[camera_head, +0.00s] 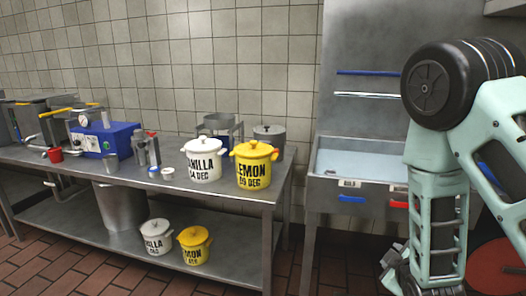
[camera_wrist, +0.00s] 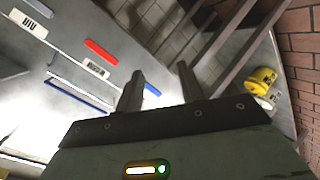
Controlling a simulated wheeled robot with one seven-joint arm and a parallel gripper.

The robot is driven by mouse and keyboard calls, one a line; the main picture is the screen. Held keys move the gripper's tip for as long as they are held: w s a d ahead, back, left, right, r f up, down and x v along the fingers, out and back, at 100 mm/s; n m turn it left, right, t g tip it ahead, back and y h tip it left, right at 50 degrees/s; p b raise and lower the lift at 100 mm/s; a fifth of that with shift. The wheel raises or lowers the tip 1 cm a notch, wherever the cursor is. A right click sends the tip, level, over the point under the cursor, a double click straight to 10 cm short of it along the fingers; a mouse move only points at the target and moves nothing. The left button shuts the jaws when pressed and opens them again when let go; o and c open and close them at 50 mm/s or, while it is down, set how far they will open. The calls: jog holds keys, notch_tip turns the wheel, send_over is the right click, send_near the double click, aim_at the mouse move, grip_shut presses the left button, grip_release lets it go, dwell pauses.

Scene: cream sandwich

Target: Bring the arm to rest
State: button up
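My gripper (camera_wrist: 158,82) shows in the wrist view with its two fingers apart and nothing between them, so it is open and empty. In the head view my arm fills the right side, bent downward, and the gripper end (camera_head: 394,268) hangs low in front of the sink unit (camera_head: 335,205). The fingertips are hard to make out there. The gripper is right of the steel table (camera_head: 240,192) and apart from it.
A white vanilla pot (camera_head: 203,165) and a yellow lemon pot (camera_head: 252,172) stand on the table. A smaller white pot (camera_head: 156,242) and yellow pot (camera_head: 194,250) sit on its lower shelf. A red round object (camera_head: 495,268) is at far right. Brick floor lies in front.

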jog(key=s+a+r+m+g+y, duration=0.1)
jog(key=s+a+r+g+y, duration=0.25)
jog(key=s+a, duration=0.5)
jog(key=s+a+r+m+g+y, duration=0.1)
jog(key=s+a+r+g+y, duration=0.3)
jog(key=a, duration=0.7)
jog(key=s+r+n+g+h, duration=0.1)
jog(key=s+r+g+h, duration=0.35)
jog(key=s, duration=0.95)
notch_tip(320, 180, up, 13)
jog(key=p, duration=1.2)
jog(key=shift+s+d, duration=0.15)
jog(key=shift+s, duration=0.2)
